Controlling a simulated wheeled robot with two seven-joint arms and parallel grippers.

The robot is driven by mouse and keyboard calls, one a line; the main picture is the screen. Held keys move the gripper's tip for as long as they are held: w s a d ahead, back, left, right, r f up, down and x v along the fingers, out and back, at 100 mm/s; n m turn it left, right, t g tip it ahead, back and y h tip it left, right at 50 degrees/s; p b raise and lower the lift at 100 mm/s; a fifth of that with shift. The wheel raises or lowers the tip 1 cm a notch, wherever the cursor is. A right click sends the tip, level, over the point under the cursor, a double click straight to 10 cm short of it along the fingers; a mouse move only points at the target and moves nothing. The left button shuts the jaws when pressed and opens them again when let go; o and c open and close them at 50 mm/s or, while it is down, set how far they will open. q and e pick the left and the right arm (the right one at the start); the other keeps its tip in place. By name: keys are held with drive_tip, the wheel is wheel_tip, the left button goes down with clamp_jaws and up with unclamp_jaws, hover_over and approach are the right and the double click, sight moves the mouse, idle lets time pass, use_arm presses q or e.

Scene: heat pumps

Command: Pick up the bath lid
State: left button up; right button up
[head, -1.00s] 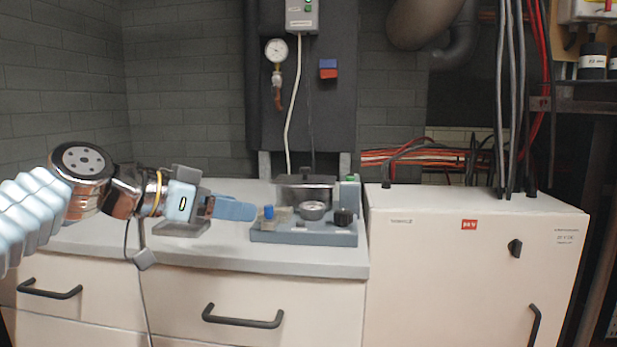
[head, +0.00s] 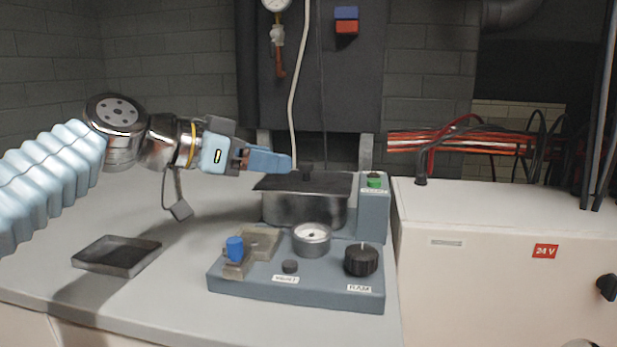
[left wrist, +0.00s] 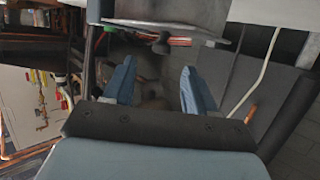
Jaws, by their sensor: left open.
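The bath lid (head: 330,183) is a dark flat plate with a small black knob (head: 307,170) on top. It rests on the metal bath (head: 300,210) at the back of the blue-grey unit (head: 235,285). My left gripper (head: 290,162) comes in from the left, its blue fingers level with the knob and just left of it in the head view. In the left wrist view my gripper (left wrist: 157,72) has its two fingers apart with nothing between them. The knob (left wrist: 161,44) shows there just beyond the fingertips, apart from them. My right gripper is not in view.
An empty dark tray (head: 117,256) lies on the counter at left.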

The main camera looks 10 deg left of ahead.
sight(303, 163)
use_arm(q)
drive_tip(key=x, duration=0.5)
drive_tip(key=p+x, duration=0.1)
drive_tip(key=x, duration=0.4)
drive_tip(key=shift+w, duration=0.15)
clamp_jaws()
